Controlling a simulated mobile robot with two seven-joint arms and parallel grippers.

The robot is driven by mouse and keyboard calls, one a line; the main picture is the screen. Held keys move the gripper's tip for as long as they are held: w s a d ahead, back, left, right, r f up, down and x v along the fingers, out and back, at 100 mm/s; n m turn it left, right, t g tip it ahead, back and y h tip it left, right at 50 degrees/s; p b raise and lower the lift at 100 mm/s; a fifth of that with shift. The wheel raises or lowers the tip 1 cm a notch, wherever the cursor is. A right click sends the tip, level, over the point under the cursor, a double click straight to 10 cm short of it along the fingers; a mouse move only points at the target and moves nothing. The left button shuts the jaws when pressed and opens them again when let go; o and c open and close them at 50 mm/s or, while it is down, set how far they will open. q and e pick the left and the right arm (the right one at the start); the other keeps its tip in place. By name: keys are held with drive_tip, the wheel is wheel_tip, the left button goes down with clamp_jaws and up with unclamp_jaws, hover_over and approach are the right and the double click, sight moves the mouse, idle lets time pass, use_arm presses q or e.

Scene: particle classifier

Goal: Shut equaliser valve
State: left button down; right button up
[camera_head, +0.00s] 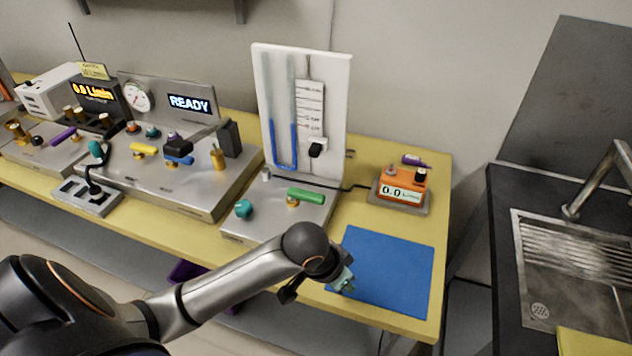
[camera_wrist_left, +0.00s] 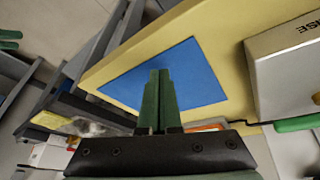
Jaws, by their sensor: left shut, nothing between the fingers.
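A valve with a green lever handle (camera_head: 306,196) sits on the grey base plate in front of the white manometer board (camera_head: 337,100). Its handle lies roughly left to right in the picture, over a brass body; its label is too small to read. Part of the green handle (camera_wrist_left: 298,123) shows at the right edge of the left wrist view. My left gripper (camera_head: 346,286) is shut and empty above the blue mat (camera_head: 392,272), apart from the valve, to its front right. The green fingers (camera_wrist_left: 159,74) are together in the left wrist view. My right gripper is not in view.
A teal knob (camera_head: 244,209) is left of the green handle. An orange meter (camera_head: 402,188) reading 0.0 stands right of the manometer. A grey panel with a READY display (camera_head: 190,103) and several valves is at left. A sink (camera_head: 572,270) is at right. The mat is clear.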

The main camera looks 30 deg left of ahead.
use_arm(q)
drive_tip(key=w+a+r+n+y, duration=0.2)
drive_tip(key=w+a+r, duration=0.4)
drive_tip(key=w+a, duration=0.25)
wheel_tip(320, 180, up, 8)
drive_tip(key=n+y, duration=0.1)
drive_tip(key=n, duration=0.3)
hover_over(306, 198)
drive_tip(key=d, duration=0.1)
drive_tip(key=shift+w+r+g, duration=0.1)
drive_tip(key=shift+r+g, duration=0.1)
drive_tip(key=shift+g, duration=0.1)
drive_tip(key=x, duration=1)
drive_tip(key=shift+w, duration=0.1)
